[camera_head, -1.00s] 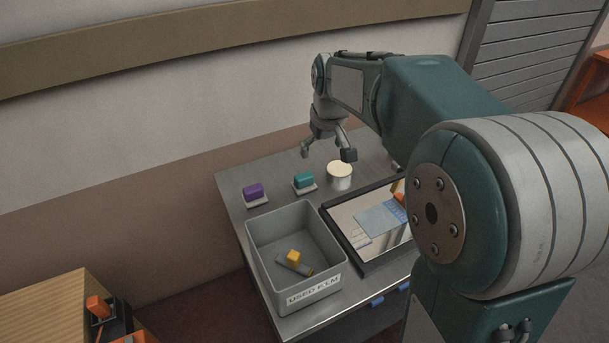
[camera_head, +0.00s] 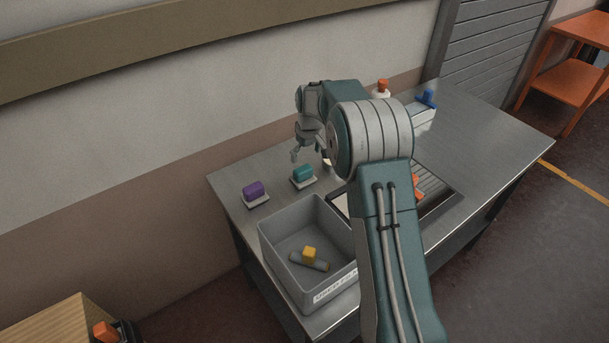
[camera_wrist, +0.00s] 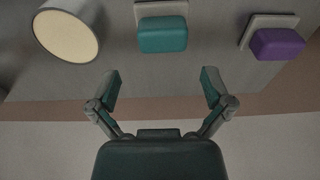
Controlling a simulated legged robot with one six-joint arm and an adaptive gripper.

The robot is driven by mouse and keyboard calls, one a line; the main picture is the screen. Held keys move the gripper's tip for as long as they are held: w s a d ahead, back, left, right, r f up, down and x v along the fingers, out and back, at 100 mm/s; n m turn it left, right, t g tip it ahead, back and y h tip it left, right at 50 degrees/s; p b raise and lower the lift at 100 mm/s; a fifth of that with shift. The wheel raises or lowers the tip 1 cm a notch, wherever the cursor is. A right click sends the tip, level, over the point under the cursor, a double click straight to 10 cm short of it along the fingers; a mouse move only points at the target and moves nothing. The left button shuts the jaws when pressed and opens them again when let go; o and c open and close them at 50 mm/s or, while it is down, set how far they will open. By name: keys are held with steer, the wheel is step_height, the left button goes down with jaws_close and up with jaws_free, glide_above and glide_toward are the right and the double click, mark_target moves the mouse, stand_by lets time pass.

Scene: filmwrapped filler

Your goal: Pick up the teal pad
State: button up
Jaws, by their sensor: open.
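The teal pad (camera_head: 303,173) sits on a small pale base on the metal table, near the table's wall-side edge. It also shows at the top middle of the wrist view (camera_wrist: 162,34). My gripper (camera_head: 308,156) is above the table beside the pad, just up and to the right of it in the head view. In the wrist view my gripper (camera_wrist: 160,88) has its two fingers spread wide, with nothing between them. The pad lies beyond the fingertips, roughly centred between them, and apart from them.
A purple pad (camera_head: 254,188) on its own base stands left of the teal one. A cream-topped round container (camera_wrist: 67,33) stands on the pad's other side. The wall runs close behind the table.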

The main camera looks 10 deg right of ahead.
mark_target(303, 168)
steer(key=f, duration=0.1)
steer(key=a+f, duration=0.1)
steer(key=shift+w+f, duration=0.15)
steer(key=shift+f, duration=0.25)
steer(key=f, duration=0.3)
steer(key=shift+w+f, duration=0.25)
steer(key=shift+f, duration=0.1)
steer(key=shift+d+f, duration=0.2)
steer(key=shift+f, duration=0.15)
steer(key=shift+a, duration=0.15)
steer(key=c, duration=0.9)
